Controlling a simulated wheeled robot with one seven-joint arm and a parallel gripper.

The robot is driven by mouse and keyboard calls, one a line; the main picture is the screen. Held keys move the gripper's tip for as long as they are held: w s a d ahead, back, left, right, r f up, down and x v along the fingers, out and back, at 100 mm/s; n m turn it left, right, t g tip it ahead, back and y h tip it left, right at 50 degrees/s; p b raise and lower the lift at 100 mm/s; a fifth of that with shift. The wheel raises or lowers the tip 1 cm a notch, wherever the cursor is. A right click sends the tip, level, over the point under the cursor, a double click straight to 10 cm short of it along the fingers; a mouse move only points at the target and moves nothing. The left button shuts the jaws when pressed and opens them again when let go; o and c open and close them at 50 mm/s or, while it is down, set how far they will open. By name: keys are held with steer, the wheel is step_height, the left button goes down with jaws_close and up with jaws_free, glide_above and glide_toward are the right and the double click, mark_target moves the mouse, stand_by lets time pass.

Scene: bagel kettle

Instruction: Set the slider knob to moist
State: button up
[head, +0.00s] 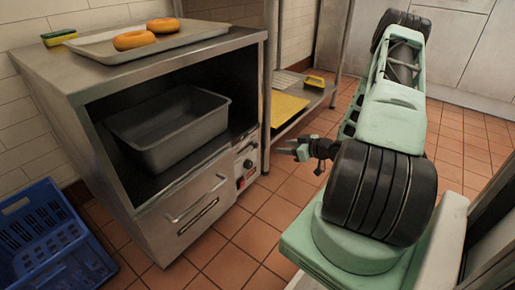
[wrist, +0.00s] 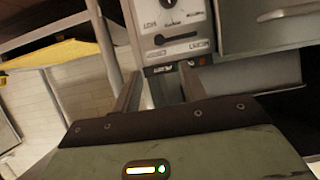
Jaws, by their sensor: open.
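The control panel (head: 246,163) is a pale strip on the right front edge of the steel cabinet. In the wrist view the panel (wrist: 172,20) is close and tilted. A dark slider slot (wrist: 177,40) runs across it, and the slider knob (wrist: 159,40) appears as the thicker dark part at its left end. The small labels are too blurred to read surely. My gripper (head: 293,149) is open and empty, to the right of the panel and apart from it. In the wrist view its fingers (wrist: 160,80) point toward the panel's end, below the slot.
The steel cabinet holds a grey pan (head: 170,135) in its open bay, above a handled drawer (head: 185,210). A tray (head: 190,35) with two bagels (head: 134,40) lies on top. A blue crate (head: 45,240) stands at left. Tiled floor (head: 290,205) is free before the panel.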

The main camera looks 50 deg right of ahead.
mark_target(257, 145)
steer(key=b+x, duration=0.2)
steer(key=x, duration=0.4)
steer(key=b+x, duration=0.3)
steer(key=x, duration=0.2)
steer(key=shift+w+f, duration=0.25)
steer(key=shift+f, duration=0.1)
steer(key=shift+x, duration=0.9)
steer(key=shift+r, duration=0.15)
jaws_close()
